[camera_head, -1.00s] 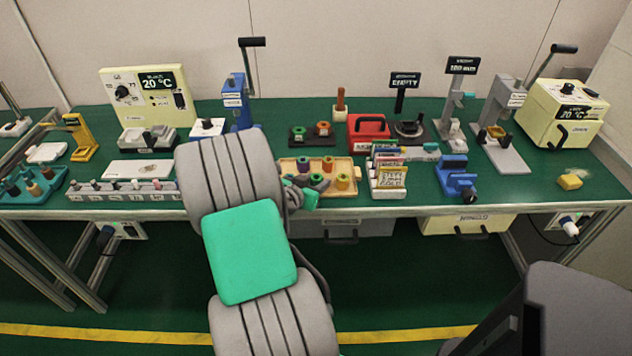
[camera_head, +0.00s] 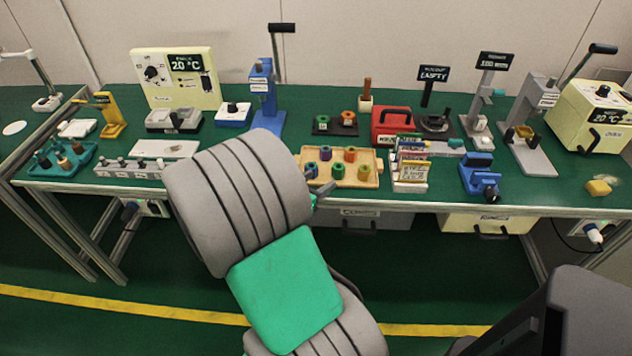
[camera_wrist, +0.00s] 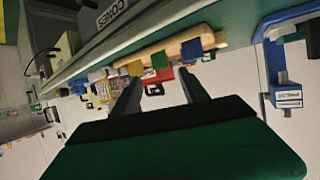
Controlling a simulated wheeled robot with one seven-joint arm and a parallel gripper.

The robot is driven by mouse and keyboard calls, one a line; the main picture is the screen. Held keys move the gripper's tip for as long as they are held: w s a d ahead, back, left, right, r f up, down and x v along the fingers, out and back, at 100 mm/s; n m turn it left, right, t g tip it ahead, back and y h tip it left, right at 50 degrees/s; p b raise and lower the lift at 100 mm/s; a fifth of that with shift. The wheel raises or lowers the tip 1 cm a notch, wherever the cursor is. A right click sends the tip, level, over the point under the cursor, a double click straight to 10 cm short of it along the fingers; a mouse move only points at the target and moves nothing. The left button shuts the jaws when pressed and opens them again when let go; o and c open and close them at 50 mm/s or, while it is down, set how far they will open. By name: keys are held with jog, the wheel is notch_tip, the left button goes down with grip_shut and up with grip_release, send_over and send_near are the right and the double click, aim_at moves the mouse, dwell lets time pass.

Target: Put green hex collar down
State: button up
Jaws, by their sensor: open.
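A green collar (camera_head: 338,171) stands in the front row of a tan tray (camera_head: 376,156), between a blue-grey collar (camera_head: 311,170) and an olive-yellow one (camera_head: 366,173). In the wrist view the green collar (camera_wrist: 158,60) shows beyond the fingers. Another green collar (camera_head: 322,121) sits on a black plate (camera_head: 335,131) behind the tray. I cannot tell from these frames which is the hex one. My gripper (camera_wrist: 160,76) is open with nothing between its fingers. In the head view its end (camera_head: 325,189) is at the tray's front left, partly hidden by my arm.
A purple (camera_head: 325,153) and an orange collar (camera_head: 349,154) stand at the tray's back. A card rack (camera_head: 411,172) is close right of the tray; a red case (camera_head: 392,127) is behind. A blue press (camera_head: 266,100) stands back left. The table's front edge is near.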

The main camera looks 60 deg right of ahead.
jog(key=w+a+f+n+t+y, duration=0.25)
jog(key=w+a+y, duration=0.2)
jog(key=a, duration=0.35)
jog(key=w+a+f+n+t+y, duration=0.1)
jog(key=w+a+n+y, duration=0.3)
jog(key=a, duration=0.5)
jog(key=s+a+r+n+y, duration=0.1)
jog(key=a+r+n+y, duration=0.1)
jog(key=a+n, duration=0.4)
jog(key=a+r+n+y, duration=0.2)
jog(key=a+n, duration=0.4)
jog(key=a, duration=0.9)
jog(key=shift+s+a+r+g+y, duration=0.35)
jog(key=shift+s+a+y, duration=0.05)
jog(key=shift+y, duration=0.25)
